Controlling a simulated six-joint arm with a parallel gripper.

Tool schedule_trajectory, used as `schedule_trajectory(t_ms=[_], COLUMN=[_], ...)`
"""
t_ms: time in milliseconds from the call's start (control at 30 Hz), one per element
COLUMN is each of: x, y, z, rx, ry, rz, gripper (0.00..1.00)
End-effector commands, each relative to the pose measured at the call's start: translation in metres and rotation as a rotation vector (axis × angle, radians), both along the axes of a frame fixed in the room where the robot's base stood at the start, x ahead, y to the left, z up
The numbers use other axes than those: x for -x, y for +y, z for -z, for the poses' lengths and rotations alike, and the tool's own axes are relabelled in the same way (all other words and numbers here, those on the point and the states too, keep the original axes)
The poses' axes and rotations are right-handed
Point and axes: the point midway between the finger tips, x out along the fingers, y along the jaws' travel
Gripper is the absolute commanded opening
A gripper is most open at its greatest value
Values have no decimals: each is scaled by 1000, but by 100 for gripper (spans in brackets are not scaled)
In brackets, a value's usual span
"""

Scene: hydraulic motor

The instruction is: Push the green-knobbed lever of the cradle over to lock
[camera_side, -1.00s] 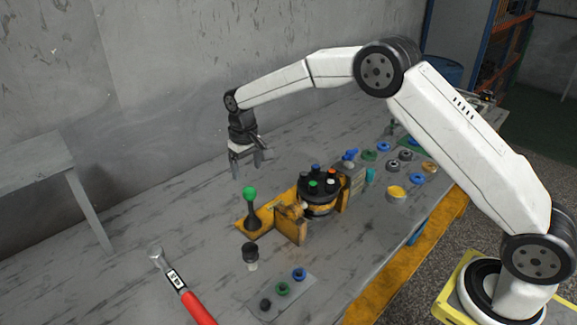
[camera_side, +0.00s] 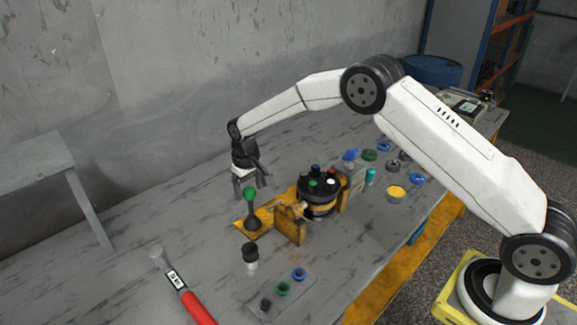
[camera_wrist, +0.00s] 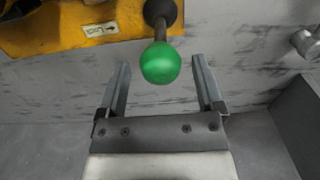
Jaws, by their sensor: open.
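The lever's green knob (camera_side: 250,194) stands on a dark upright shaft (camera_side: 252,214) at the left end of the yellow cradle (camera_side: 291,226). My gripper (camera_side: 250,192) is open, low beside the knob. In the wrist view the green knob (camera_wrist: 160,63) lies between the two spread fingers of my gripper (camera_wrist: 160,65), with a gap on each side. The yellow cradle base (camera_wrist: 80,22) there carries a white label with an arrow (camera_wrist: 101,30). The dark round motor body (camera_side: 319,190) sits in the cradle. I cannot tell the exact height of the fingers against the knob.
A red-handled torque wrench (camera_side: 180,285) lies front left. A black-topped part (camera_side: 250,256) stands before the cradle, near a plate with small rings (camera_side: 283,288). Several rings and a yellow-filled cup (camera_side: 396,193) lie to the right. The table left of the cradle is clear.

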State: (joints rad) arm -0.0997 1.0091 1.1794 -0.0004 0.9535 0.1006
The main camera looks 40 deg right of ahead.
Motion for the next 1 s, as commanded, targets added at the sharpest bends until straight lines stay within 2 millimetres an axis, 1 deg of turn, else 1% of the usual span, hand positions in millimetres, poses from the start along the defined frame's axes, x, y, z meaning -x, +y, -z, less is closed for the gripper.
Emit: schedule_trajectory(t_ms=[100,300,700,733,767,800,867,900,1000], x=[0,0,0,0,0,0,0,0,0], y=[0,0,0,0,0,0,0,0,0], z=[9,18,21,21,21,21,21,21,21], rx=[0,0,0,0,0,0,0,0,0], ry=[-1,0,-1,-1,-1,-1,-1,-1,0], rz=[0,0,0,0,0,0,0,0,0], gripper=[85,85,85,82,73,60,41,28,27])
